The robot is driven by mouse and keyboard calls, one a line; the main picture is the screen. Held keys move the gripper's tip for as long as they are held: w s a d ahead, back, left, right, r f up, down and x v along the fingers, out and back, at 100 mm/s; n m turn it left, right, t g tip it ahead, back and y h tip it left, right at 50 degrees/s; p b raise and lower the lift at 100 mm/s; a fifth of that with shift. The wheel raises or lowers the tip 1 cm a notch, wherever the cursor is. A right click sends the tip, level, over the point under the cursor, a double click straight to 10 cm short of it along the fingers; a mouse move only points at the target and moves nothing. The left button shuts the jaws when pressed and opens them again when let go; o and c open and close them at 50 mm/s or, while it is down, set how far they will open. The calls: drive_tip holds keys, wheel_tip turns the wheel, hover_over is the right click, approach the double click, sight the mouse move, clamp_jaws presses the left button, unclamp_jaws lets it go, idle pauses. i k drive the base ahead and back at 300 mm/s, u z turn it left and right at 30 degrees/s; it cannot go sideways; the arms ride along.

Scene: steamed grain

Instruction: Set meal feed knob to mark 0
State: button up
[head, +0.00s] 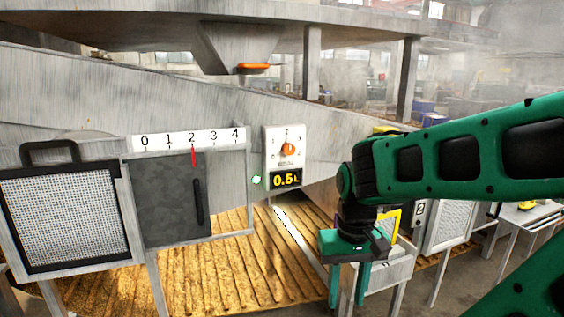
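An orange knob (288,149) sits on a white control panel (270,160) with small marks around it; a 2 shows above it. Which mark the knob points at is too small to tell, and so is the label under it. A display (286,179) below the knob reads 0.5 L in yellow. My gripper (348,288) hangs in front of the panel's lower right, fingers pointing down. Its two green fingers are apart with nothing seen between them. It is clear of the knob, and my arm comes in from the right.
Left of the panel, a dark sliding gate (170,200) with a handle stands under a 0–4 scale (188,140), its red pointer at 2. A green light (256,180) glows beside the panel. A framed mesh screen (65,215) is at far left. Slatted wooden flooring (190,270) lies below.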

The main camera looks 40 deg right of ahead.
sight(288, 149)
drive_tip(key=k, duration=1.1)
drive_tip(key=z, duration=0.7)
drive_tip(key=i, duration=1.2)
drive_tip(key=u, duration=0.15)
